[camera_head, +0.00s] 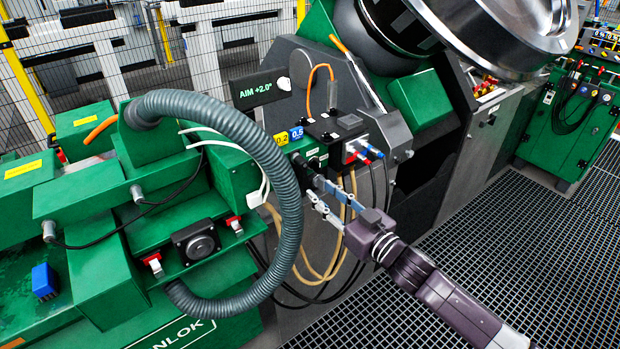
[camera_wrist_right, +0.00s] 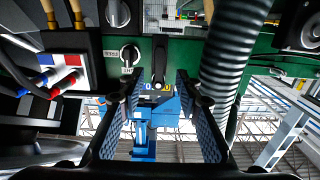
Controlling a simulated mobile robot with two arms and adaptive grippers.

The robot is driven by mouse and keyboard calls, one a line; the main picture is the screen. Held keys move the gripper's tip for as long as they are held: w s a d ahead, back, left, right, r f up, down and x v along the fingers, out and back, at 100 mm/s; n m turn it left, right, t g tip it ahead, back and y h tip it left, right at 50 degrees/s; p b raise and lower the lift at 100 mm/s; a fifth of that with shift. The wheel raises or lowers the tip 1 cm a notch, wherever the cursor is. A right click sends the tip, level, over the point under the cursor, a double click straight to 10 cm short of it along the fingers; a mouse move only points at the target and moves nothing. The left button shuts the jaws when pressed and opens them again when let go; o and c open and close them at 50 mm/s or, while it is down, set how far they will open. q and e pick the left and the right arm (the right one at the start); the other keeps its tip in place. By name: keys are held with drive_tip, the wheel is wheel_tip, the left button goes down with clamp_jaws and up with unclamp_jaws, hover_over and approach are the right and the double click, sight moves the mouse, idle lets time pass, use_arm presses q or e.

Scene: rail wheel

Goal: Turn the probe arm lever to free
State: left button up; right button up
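My right gripper (camera_head: 308,180) reaches in from the lower right to the front of the green machine housing. In the right wrist view the gripper (camera_wrist_right: 158,88) is open, with one patterned finger on each side and a gap between them. A dark lever-like handle (camera_wrist_right: 159,62) on the green panel shows between and just beyond the fingertips; I cannot tell whether it touches them. A smaller silver-tipped knob (camera_wrist_right: 126,61) with small labels sits left of it. The lever's setting cannot be read. In the head view the fingers largely hide this spot. My left gripper is not in view.
A thick grey corrugated hose (camera_head: 290,190) loops left of the gripper. A connector block with red and blue plugs (camera_head: 362,150) sits just above right, with hanging cables (camera_head: 340,250) below. A large metal wheel (camera_head: 510,35) is at the upper right. Grating floor (camera_head: 540,240) is clear at right.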

sight(305, 178)
drive_tip(key=shift+p+x, duration=0.4)
drive_tip(key=shift+x, duration=2.7)
drive_tip(key=shift+c, duration=0.2)
clamp_jaws()
